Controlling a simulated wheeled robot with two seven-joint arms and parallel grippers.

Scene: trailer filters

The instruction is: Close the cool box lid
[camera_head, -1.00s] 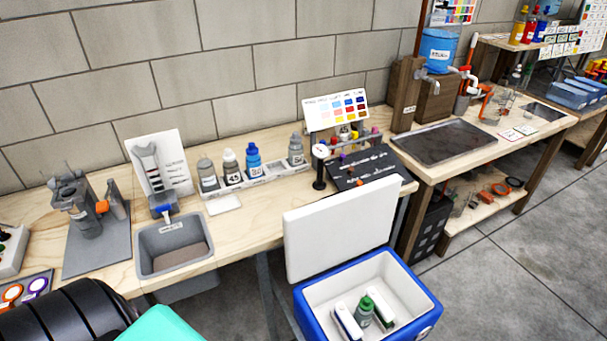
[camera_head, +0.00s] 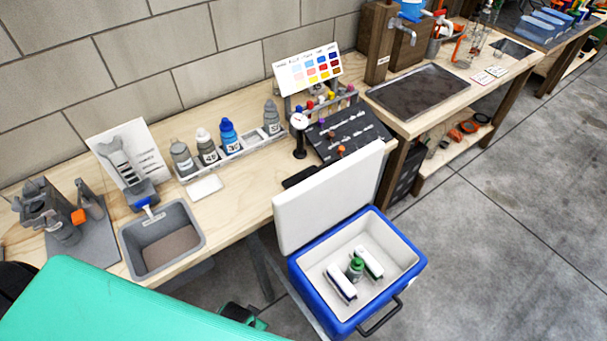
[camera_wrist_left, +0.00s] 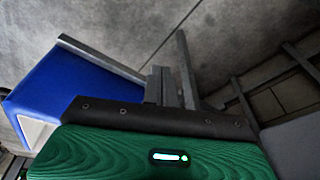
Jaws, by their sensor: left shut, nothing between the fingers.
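The blue cool box (camera_head: 322,307) stands on the floor in front of the bench, with a white interior. Its white lid (camera_head: 330,195) is open, standing up and leaning back at the bench side. Inside are two white packs (camera_head: 341,283) and a green-capped bottle (camera_head: 356,268). Part of the blue box (camera_wrist_left: 60,90) shows at the left of the left wrist view. My left gripper (camera_wrist_left: 165,85) is shut and empty, apart from the box. In the head view, a dark and green part of it shows low, left of the box. My right gripper is out of view.
The wooden bench behind holds a grey sink (camera_head: 162,240), several bottles, a colour chart (camera_head: 308,70) and a black sloped panel (camera_head: 350,132) close behind the lid. A black handle (camera_head: 380,318) sticks out at the box front. Floor to the right is clear.

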